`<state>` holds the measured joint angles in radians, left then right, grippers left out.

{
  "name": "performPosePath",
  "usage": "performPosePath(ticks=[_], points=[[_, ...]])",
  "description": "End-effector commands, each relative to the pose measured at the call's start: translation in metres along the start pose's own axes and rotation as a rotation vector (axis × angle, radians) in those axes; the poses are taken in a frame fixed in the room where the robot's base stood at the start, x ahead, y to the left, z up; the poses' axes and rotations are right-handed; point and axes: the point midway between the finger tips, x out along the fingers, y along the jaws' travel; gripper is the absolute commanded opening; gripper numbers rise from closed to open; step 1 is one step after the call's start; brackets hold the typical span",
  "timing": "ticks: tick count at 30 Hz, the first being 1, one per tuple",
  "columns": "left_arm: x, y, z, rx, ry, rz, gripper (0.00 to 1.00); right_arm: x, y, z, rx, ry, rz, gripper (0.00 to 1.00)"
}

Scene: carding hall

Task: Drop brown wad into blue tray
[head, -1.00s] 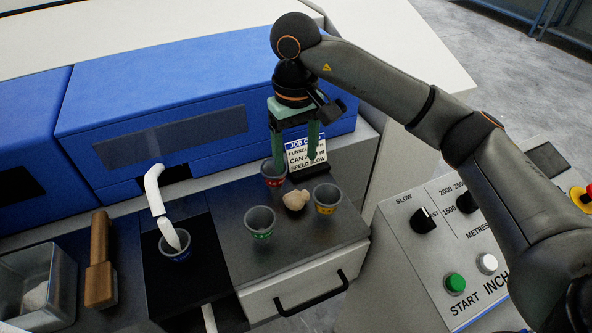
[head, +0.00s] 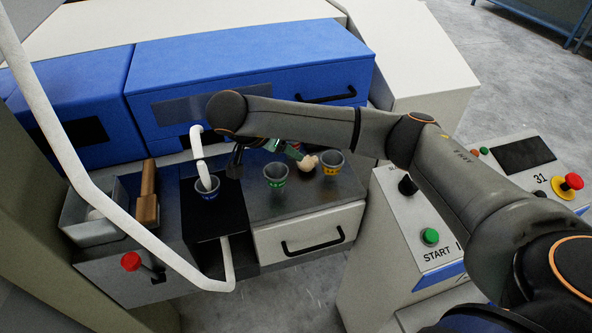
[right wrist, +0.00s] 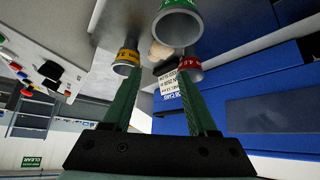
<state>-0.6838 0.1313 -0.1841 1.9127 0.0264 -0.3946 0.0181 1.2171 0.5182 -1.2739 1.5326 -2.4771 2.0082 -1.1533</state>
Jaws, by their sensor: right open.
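A pale tan wad (head: 308,161) lies on the dark counter between the green-banded cup (head: 275,175) and the yellow-banded cup (head: 331,163). In the right wrist view the wad (right wrist: 160,50) shows beyond and between the fingertips. My right gripper (head: 290,150) is open, tilted sideways, with its green fingers pointing toward the wad; whether they touch it I cannot tell. I see no plainly blue tray. My left gripper is not in view.
A red-banded cup (right wrist: 187,68) and a job card (right wrist: 168,84) are close by the fingers. A grey metal bin (head: 92,222) and wooden tool (head: 147,195) stand at left. A white bent rail (head: 95,190) crosses the left foreground. A control panel (head: 435,225) is at right.

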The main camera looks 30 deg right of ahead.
Motion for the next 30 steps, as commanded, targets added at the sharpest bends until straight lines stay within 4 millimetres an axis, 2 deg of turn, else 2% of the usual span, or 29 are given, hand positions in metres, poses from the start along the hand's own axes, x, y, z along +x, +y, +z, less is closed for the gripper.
performPosePath(ticks=[4, 12, 19, 27, 30], points=[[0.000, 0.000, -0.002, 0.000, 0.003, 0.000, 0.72, 0.015, 0.001, -0.001, 0.023, 0.010, 0.005, 0.58], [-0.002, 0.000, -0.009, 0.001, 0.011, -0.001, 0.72, 0.061, 0.001, -0.002, 0.020, 0.008, 0.004, 0.58], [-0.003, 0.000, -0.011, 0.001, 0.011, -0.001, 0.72, 0.079, 0.000, -0.002, 0.019, 0.008, 0.002, 0.58], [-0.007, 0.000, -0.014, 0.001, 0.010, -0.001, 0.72, 0.118, -0.001, -0.002, 0.019, 0.008, 0.004, 0.58], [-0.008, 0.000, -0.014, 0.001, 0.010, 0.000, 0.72, 0.124, -0.002, -0.002, 0.019, 0.008, 0.001, 0.58]])
